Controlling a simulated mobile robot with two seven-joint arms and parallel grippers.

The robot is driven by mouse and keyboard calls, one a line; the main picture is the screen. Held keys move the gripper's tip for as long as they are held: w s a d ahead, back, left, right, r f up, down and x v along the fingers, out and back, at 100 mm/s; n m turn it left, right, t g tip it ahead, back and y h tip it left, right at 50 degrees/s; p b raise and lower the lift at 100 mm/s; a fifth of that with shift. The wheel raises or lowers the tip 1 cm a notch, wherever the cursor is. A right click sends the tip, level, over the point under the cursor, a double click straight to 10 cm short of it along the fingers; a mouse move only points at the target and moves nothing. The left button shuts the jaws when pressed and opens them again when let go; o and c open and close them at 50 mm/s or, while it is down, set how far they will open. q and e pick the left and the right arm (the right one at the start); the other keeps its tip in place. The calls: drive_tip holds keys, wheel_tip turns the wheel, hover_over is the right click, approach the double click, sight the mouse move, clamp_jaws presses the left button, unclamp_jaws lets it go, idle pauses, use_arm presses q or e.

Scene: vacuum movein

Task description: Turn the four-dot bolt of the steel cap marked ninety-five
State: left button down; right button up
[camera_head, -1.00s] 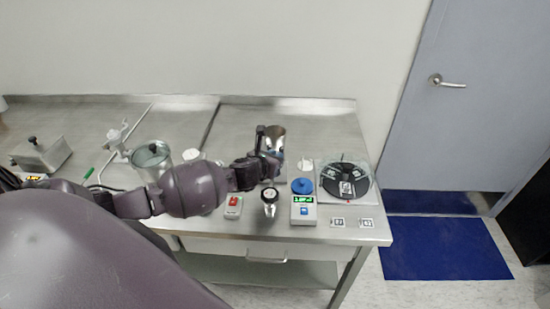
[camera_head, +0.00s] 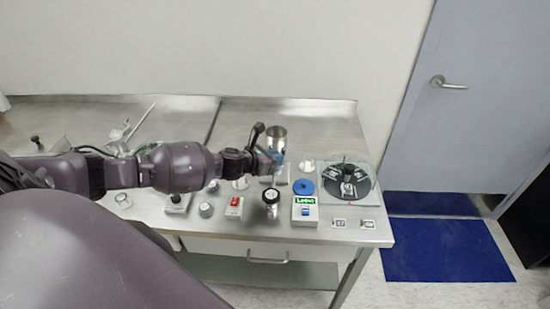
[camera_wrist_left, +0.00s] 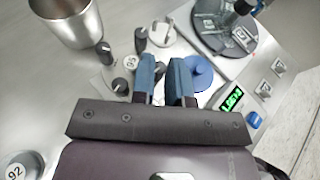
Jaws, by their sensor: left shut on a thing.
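The steel cap marked 95 (camera_wrist_left: 131,64) lies flat on the table in the left wrist view. Dark bolts stand around it, one at its upper left (camera_wrist_left: 104,50), one above it (camera_wrist_left: 141,40) and one below (camera_wrist_left: 120,86). My left gripper (camera_wrist_left: 164,84) has its blue fingers just right of the number, shut on a bolt of the cap. That bolt is mostly hidden between the fingers, and I cannot read its dots. In the head view my left gripper (camera_head: 278,160) points down just in front of a steel cup. My right gripper is not in view.
The steel cup (camera_head: 277,137) stands close behind my gripper. A black-topped knob (camera_head: 272,198), a blue disc (camera_head: 304,186), a display box (camera_head: 304,211) and a dark round tray (camera_head: 347,187) stand near it. A cap marked 92 (camera_wrist_left: 17,168) lies at the wrist view's lower left.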

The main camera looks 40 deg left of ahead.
use_arm(q)
drive_tip(key=shift+w+r, duration=0.1)
idle(0.3)
drive_tip(key=c, duration=1.1)
unclamp_jaws()
drive_tip(key=shift+a, duration=0.15)
